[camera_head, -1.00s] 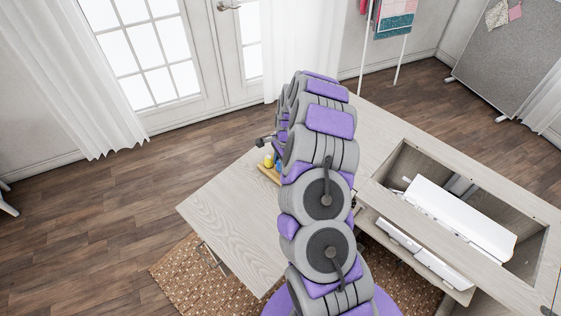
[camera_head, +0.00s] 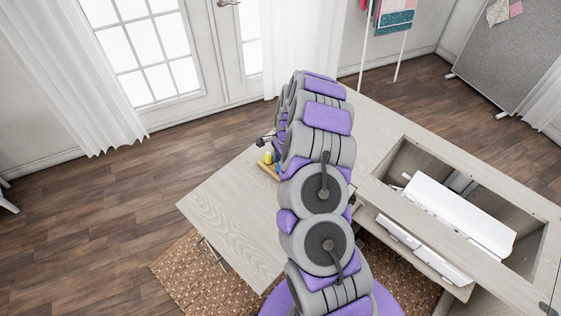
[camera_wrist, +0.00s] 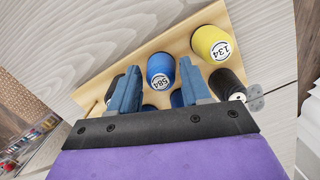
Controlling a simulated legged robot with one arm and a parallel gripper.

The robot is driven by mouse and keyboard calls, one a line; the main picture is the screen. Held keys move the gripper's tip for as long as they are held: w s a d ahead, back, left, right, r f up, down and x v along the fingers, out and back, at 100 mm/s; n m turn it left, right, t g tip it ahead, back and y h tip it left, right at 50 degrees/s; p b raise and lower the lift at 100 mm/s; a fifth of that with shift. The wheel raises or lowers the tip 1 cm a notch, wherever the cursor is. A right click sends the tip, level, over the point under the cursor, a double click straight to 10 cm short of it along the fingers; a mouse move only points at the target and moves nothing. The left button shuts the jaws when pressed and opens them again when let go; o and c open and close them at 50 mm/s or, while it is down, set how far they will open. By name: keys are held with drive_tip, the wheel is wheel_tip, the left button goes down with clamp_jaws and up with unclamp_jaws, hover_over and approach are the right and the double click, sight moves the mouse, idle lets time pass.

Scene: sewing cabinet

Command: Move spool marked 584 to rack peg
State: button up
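The blue spool marked 584 (camera_wrist: 160,71) stands in a light wooden rack (camera_wrist: 140,58) in the wrist view. My gripper (camera_wrist: 159,68) is open, with one blue-grey finger on each side of this spool in the picture. Narrow gaps show beside it, and I cannot tell how deep the fingers reach. A thin dark line at the rack's left end may be a peg, but it is too small to be sure. In the head view the rack (camera_head: 265,172) shows partly behind my arm, and the gripper's fingers cannot be made out.
A yellow spool marked 134 (camera_wrist: 213,44) stands to the right of 584. A black spool (camera_wrist: 226,83) is near the right finger. Other dark and blue spools are partly hidden by the fingers. The table (camera_head: 222,205) is clear left of my arm; an open cabinet well (camera_head: 408,160) lies right.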

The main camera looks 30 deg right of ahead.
drive_tip(key=o, duration=0.4)
drive_tip(key=shift+c, duration=0.2)
drive_tip(key=shift+r, duration=0.15)
wheel_tip(320, 180, up, 17)
drive_tip(key=d+p, duration=0.2)
drive_tip(key=p, duration=0.1)
drive_tip(key=shift+d, duration=0.3)
